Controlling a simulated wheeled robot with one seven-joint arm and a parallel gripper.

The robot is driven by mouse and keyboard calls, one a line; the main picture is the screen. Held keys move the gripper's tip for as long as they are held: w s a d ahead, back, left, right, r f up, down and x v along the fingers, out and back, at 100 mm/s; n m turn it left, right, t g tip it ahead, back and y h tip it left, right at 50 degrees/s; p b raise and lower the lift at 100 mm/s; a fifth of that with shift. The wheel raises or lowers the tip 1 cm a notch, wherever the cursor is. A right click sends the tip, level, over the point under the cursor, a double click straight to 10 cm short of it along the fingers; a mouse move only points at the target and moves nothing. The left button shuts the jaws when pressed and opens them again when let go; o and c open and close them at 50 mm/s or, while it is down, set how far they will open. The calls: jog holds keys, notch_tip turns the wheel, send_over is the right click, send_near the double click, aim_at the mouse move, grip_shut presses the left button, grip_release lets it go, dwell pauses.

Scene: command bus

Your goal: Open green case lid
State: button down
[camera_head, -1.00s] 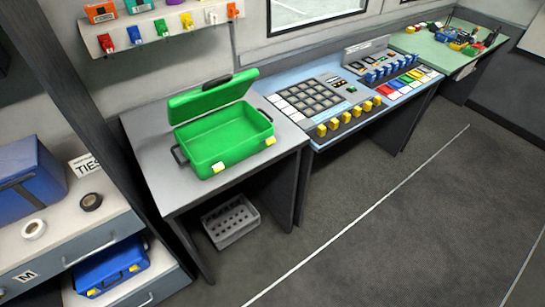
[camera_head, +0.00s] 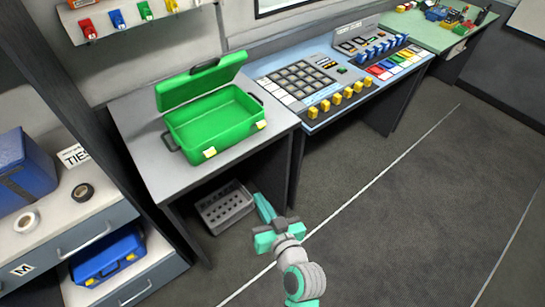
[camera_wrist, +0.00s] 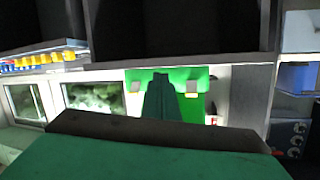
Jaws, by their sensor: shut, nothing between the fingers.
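The green case (camera_head: 215,130) stands on the grey side table. Its lid (camera_head: 200,80) is raised and leans back, so the empty-looking inside shows. Two yellow latches, one of them the left latch (camera_head: 210,153), sit on its front. My gripper (camera_head: 263,205) is shut and empty, low in front of the table and apart from the case. The wrist view seems upside down; the case (camera_wrist: 195,76) shows behind my gripper finger (camera_wrist: 160,95), which hides part of it.
The grey side table (camera_head: 140,125) has a crate (camera_head: 225,207) beneath it. A button console (camera_head: 320,85) adjoins on the right. Drawers with a blue case (camera_head: 105,255) and tape rolls stand at left. Open floor (camera_head: 400,210) lies to the right.

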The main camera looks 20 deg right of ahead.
jog(key=w+d+r+n+y, duration=0.2)
jog(key=r, duration=0.4)
jog(key=w+d+r+n+y, duration=0.1)
jog(key=d+r+n+y, duration=0.15)
jog(key=r, duration=0.45)
send_near(203, 86)
jog(key=f, duration=0.3)
jog(key=shift+s+a+f+n+h, duration=0.2)
jog(key=shift+n+h, duration=0.15)
dwell(0.3)
jog(key=shift+w+a+r, duration=0.3)
jog(key=shift+w+a, duration=0.2)
jog(key=shift+w, duration=1.2)
jog(key=shift+w+a+r, duration=0.25)
jog(key=shift+w+a, duration=0.25)
jog(key=shift+w, duration=1.2)
jog(key=shift+w+a+r, duration=0.3)
jog(key=shift+w+a, duration=0.15)
jog(key=shift+w, duration=1.25)
jog(key=f+v, duration=0.2)
jog(key=v, duration=1)
jog(key=s+f+v, duration=0.1)
jog(key=f+v, duration=0.1)
jog(key=v, duration=1.1)
jog(key=shift+s+d+f, duration=0.2)
jog(key=shift+f, duration=0.15)
